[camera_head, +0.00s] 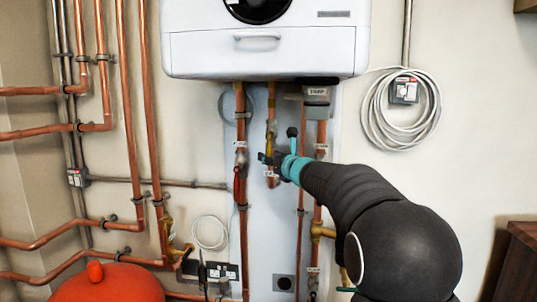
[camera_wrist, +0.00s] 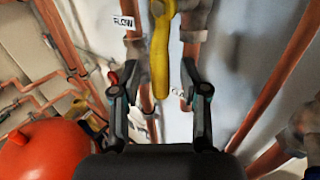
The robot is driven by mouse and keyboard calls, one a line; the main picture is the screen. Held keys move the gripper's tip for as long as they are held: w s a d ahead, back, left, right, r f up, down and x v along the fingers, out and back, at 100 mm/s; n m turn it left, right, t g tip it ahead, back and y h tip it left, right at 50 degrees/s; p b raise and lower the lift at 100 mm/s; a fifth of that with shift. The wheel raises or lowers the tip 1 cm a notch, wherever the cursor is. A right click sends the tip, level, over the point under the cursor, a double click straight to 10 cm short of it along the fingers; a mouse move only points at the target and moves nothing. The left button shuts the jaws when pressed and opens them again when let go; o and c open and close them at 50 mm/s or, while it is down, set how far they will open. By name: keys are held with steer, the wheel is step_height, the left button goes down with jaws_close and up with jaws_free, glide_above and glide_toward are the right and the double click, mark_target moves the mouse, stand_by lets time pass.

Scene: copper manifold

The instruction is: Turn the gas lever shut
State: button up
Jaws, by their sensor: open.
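The gas lever is a yellow handle (camera_wrist: 159,60) on a copper pipe with grey metal fittings. It hangs down near the middle of the wrist view, its lower end between my two fingers in the picture. In the head view a small yellow part (camera_head: 271,140) shows just above my gripper (camera_head: 264,158), under the white boiler. In the wrist view my gripper (camera_wrist: 152,78) is open, with a finger on each side of the lever and gaps visible on both sides. I see no contact with it. My wrist hides part of the pipe behind it in the head view.
Copper pipes run close on both sides, one with a red lever (camera_head: 237,185) left of my gripper. A FLOW label (camera_wrist: 123,22) is near the yellow handle. The boiler (camera_head: 265,52) is overhead. An orange-red vessel (camera_head: 108,285) stands lower left; a cable coil (camera_head: 366,113) hangs right.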

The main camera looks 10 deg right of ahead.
steer(key=shift+x, duration=0.8)
jaws_close()
steer(key=shift+a+f, duration=0.1)
steer(key=shift+a, duration=0.05)
